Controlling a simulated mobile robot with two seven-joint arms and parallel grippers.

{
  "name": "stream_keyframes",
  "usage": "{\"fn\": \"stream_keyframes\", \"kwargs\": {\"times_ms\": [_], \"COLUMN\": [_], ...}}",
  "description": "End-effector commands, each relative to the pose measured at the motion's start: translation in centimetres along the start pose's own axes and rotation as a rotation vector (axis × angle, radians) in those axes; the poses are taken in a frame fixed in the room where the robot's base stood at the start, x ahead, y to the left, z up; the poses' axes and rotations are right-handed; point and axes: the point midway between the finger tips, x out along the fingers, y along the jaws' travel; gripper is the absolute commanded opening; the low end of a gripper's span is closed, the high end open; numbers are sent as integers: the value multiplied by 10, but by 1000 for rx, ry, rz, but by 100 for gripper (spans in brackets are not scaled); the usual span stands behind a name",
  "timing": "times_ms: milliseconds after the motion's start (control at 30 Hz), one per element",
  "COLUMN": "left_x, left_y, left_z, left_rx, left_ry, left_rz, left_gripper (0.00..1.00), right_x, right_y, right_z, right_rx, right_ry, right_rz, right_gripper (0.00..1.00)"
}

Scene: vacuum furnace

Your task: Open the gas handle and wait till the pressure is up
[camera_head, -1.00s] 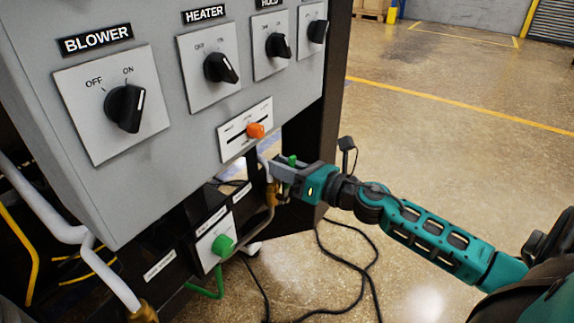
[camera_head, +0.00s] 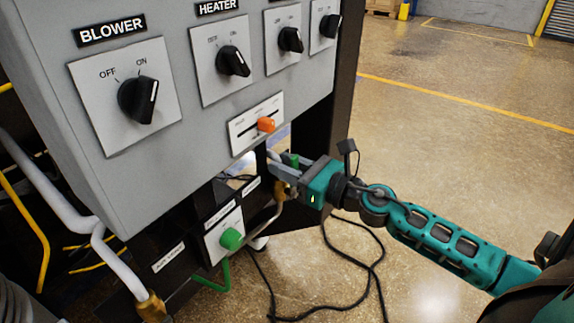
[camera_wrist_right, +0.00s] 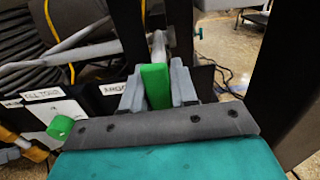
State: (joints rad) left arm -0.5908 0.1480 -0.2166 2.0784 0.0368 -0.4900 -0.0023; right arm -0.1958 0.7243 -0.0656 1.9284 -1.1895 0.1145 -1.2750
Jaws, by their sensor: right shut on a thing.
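The green gas handle (camera_head: 295,160) sits on the pipework below the panel's right end, above a brass fitting (camera_head: 279,190). My right gripper (camera_head: 285,173) is shut on it. In the right wrist view the green handle (camera_wrist_right: 155,86) stands between the two grey fingers of my right gripper (camera_wrist_right: 157,88), with a partly covered label beginning "ARGO" to its left. The fingers hide part of the handle and its valve. No pressure gauge can be made out. My left gripper is not in view.
The grey panel carries a BLOWER knob (camera_head: 138,98), a HEATER knob (camera_head: 233,61), more black knobs and an orange slider (camera_head: 266,124). A green knob (camera_head: 231,239) sits on a lower plate. A black cable (camera_head: 370,270) lies on the floor. Open floor extends to the right.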

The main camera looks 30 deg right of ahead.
Motion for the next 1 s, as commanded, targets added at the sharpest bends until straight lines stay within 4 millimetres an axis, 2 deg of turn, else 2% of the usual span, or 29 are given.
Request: {"fn": "stream_keyframes", "kwargs": {"times_ms": [67,100,300,667,767,1000], "left_x": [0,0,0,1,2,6], "left_y": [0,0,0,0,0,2], "left_z": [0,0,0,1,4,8], "left_rx": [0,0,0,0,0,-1], "left_ry": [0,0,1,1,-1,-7], "left_rz": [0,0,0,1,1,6], "left_gripper": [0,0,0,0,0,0], "right_x": [0,0,0,-5,-14,-50], "right_y": [0,0,0,1,1,1], "right_z": [0,0,0,-1,-3,-4], "right_rx": [-6,-6,-3,1,3,3], "right_ry": [0,0,0,1,2,3], "right_rz": [2,2,2,2,2,1], "right_gripper": [0,31,49,49,49,49]}}
